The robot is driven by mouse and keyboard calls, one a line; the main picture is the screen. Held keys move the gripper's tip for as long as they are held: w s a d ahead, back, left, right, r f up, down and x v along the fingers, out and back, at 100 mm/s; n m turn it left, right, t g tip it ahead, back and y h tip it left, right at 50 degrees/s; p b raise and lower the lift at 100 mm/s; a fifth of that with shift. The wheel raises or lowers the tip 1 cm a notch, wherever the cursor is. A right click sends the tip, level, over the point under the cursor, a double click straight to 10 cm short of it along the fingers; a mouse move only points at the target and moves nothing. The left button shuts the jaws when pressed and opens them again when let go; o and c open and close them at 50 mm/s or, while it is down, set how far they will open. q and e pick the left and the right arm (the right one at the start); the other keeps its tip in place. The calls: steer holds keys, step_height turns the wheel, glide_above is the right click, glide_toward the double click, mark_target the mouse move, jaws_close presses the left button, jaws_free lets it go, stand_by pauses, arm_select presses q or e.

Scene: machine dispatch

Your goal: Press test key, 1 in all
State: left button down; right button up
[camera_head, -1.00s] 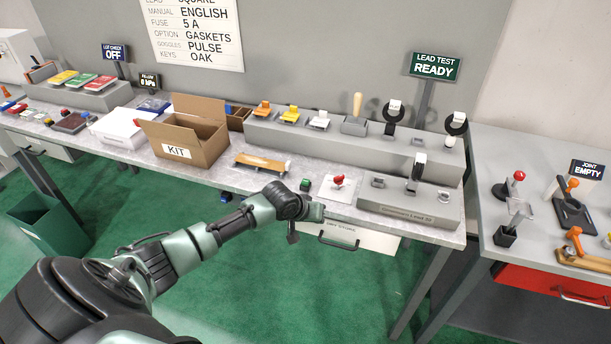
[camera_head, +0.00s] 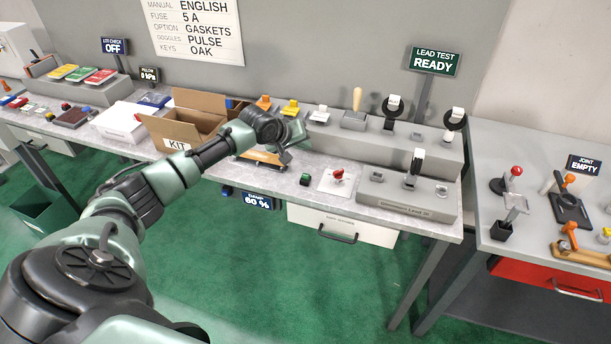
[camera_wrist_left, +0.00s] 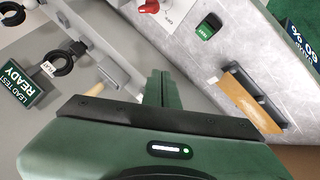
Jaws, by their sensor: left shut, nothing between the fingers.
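A small green key (camera_head: 305,179) on a dark base sits near the front edge of the bench, left of a white plate with a red knob (camera_head: 338,175). The green key also shows in the left wrist view (camera_wrist_left: 207,27), with lettering too small to read surely. My left gripper (camera_head: 286,157) is shut and empty, above the bench, behind and left of the green key and apart from it. Its closed fingers show in the left wrist view (camera_wrist_left: 162,88). The lead test sign (camera_head: 435,62) reads READY. My right gripper is not in view.
A wooden bar (camera_head: 262,157) lies partly behind my left gripper, beside the open KIT box (camera_head: 180,130). A grey raised shelf (camera_head: 395,150) with cable ends and tools runs along the back. A grey fixture block (camera_head: 405,199) stands right of the red knob. A 60 % display (camera_head: 258,200) hangs below the front edge.

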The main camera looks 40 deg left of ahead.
arm_select(q)
steer(key=shift+f, duration=0.1)
steer(key=b, duration=0.8)
glide_above(304, 177)
step_height(304, 177, down, 8)
steer(key=shift+r, duration=0.15)
steer(key=shift+a+f, duration=0.1)
steer(key=shift+f, duration=0.35)
steer(key=shift+f, duration=0.15)
stand_by(1.0)
steer(key=shift+f, duration=0.25)
